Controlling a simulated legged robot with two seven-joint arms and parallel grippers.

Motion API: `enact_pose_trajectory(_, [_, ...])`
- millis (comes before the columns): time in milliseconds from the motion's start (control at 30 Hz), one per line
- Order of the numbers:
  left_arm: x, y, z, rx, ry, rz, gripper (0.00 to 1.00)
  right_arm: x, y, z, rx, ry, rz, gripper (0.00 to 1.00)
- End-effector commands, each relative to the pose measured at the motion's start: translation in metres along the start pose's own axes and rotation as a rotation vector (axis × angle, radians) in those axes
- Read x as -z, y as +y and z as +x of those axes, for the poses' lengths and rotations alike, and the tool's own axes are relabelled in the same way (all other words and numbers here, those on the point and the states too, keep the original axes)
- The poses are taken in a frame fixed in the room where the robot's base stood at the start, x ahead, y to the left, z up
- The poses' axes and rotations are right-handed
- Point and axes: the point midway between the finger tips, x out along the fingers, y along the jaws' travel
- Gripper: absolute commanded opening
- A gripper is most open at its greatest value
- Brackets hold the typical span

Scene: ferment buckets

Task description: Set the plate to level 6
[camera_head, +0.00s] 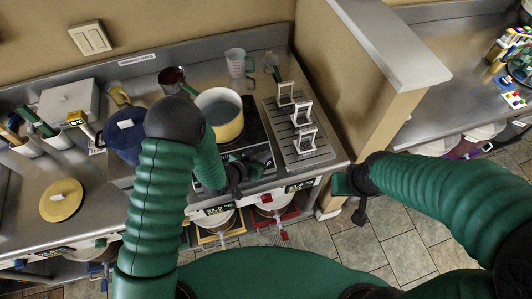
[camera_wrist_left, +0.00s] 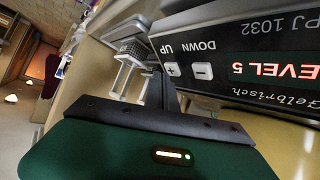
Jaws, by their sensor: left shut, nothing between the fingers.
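The dark hot plate (camera_head: 262,151) stands on the steel counter with a yellow pot (camera_head: 228,131) on it. In the left wrist view, its black control panel (camera_wrist_left: 262,28) shows a red display (camera_wrist_left: 285,71) reading LEVEL 5. The plus button (camera_wrist_left: 173,69), by the word UP, and the minus button (camera_wrist_left: 203,71), by DOWN, sit beside the display. My left gripper (camera_head: 238,180) is shut and empty at the plate's front. In the left wrist view, its dark fingertips (camera_wrist_left: 161,88) are just beside the plus button; I cannot tell whether they touch. My right gripper (camera_head: 352,186) hangs off the counter's front right.
A metal rack plate with several upright holders (camera_head: 299,129) stands right of the hot plate, beside a partition wall (camera_head: 355,85). A clear measuring cup (camera_head: 235,62) is behind. A yellow lid (camera_head: 61,200) lies at left. Buckets sit below the counter.

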Motion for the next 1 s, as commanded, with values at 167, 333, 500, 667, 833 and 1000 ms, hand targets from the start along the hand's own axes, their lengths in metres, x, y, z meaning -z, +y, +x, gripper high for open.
enact_pose_trajectory(167, [0.004, 0.003, -0.005, 0.000, 0.001, 0.000, 0.00, 0.001, 0.000, -0.004, 0.000, 0.000, 0.000, 0.31])
enact_pose_trajectory(333, [0.003, 0.003, -0.004, 0.000, 0.000, 0.000, 0.00, 0.001, 0.000, -0.004, 0.000, 0.000, 0.000, 0.31])
enact_pose_trajectory(500, [0.003, 0.003, -0.004, 0.000, 0.000, 0.001, 0.00, 0.001, 0.000, -0.002, 0.000, 0.000, 0.000, 0.31])
enact_pose_trajectory(667, [0.002, 0.002, -0.003, 0.000, 0.001, 0.001, 0.00, 0.000, 0.000, 0.000, 0.000, 0.000, 0.000, 0.31])
enact_pose_trajectory(833, [-0.002, -0.001, 0.002, -0.001, 0.001, 0.001, 0.00, -0.001, 0.000, 0.006, 0.000, 0.000, 0.000, 0.31])
enact_pose_trajectory(1000, [-0.001, -0.001, 0.001, -0.001, 0.000, 0.001, 0.00, -0.001, 0.000, 0.005, 0.000, 0.000, 0.000, 0.31])
